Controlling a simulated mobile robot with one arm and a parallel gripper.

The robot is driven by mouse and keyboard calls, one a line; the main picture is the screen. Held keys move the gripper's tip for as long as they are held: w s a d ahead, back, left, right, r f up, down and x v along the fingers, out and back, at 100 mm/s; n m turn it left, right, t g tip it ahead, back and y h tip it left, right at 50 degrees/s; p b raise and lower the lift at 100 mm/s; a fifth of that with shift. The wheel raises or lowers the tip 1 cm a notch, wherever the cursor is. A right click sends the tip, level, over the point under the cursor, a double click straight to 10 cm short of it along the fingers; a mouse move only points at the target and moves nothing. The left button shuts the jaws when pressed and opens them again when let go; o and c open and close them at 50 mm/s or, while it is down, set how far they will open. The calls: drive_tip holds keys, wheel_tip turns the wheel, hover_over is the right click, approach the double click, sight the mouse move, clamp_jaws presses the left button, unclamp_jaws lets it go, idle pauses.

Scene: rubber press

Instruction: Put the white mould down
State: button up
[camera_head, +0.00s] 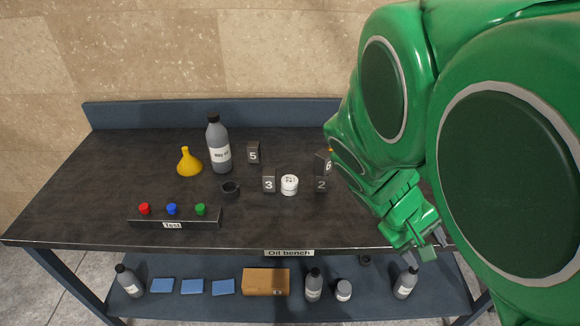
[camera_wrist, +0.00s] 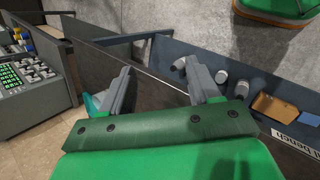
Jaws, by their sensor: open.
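A small white round piece (camera_head: 289,185) with dark marks on top stands upright on the dark bench top (camera_head: 100,185), between the number blocks 3 (camera_head: 268,180) and 2 (camera_head: 321,184). It is the only thing I see that could be the white mould. My gripper (camera_head: 428,250) is at the front right edge of the bench, well to the right of the white piece and apart from it. In the wrist view my gripper (camera_wrist: 160,80) has its two fingers spread, with nothing visible between them. The white piece is not visible in the wrist view.
On the bench are a grey bottle (camera_head: 218,145), a yellow funnel (camera_head: 189,161), a dark cup (camera_head: 230,188), block 5 (camera_head: 253,152) and a button box (camera_head: 175,216). The lower shelf holds bottles, blue pads and a brown box (camera_head: 265,281). My arm hides the bench's right side.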

drive_tip(key=w+n+t+h, duration=0.3)
drive_tip(key=w+n, duration=0.2)
drive_tip(key=w, duration=0.5)
drive_tip(key=n+t+y, duration=0.1)
drive_tip(key=n+t, duration=0.8)
drive_tip(key=n, duration=0.6)
hover_over(286, 188)
drive_tip(key=s+d, duration=0.6)
drive_tip(key=d, duration=0.4)
wheel_tip(286, 188, down, 5)
drive_tip(key=a+f+n+y, duration=0.1)
drive_tip(key=a+f+n, duration=0.1)
drive_tip(key=a, duration=0.2)
drive_tip(key=a+f+n+t+y, duration=0.1)
drive_tip(key=a+f+n, duration=0.2)
drive_tip(key=a, duration=0.1)
drive_tip(key=a+f+n+y, duration=0.2)
drive_tip(key=a, duration=0.2)
drive_tip(key=shift+w+a+f+n, duration=0.1)
drive_tip(key=shift+f+n, duration=0.25)
drive_tip(key=shift+n, duration=0.05)
drive_tip(key=shift+r+x, duration=0.15)
drive_tip(key=shift+x, duration=1.75)
drive_tip(key=shift+r+x, duration=0.15)
drive_tip(key=shift+x, duration=1.75)
drive_tip(key=shift+w, duration=0.15)
drive_tip(key=shift+c, duration=0.3)
drive_tip(key=shift+t, duration=0.3)
drive_tip(key=c, duration=0.9)
drive_tip(key=shift+r, duration=0.15)
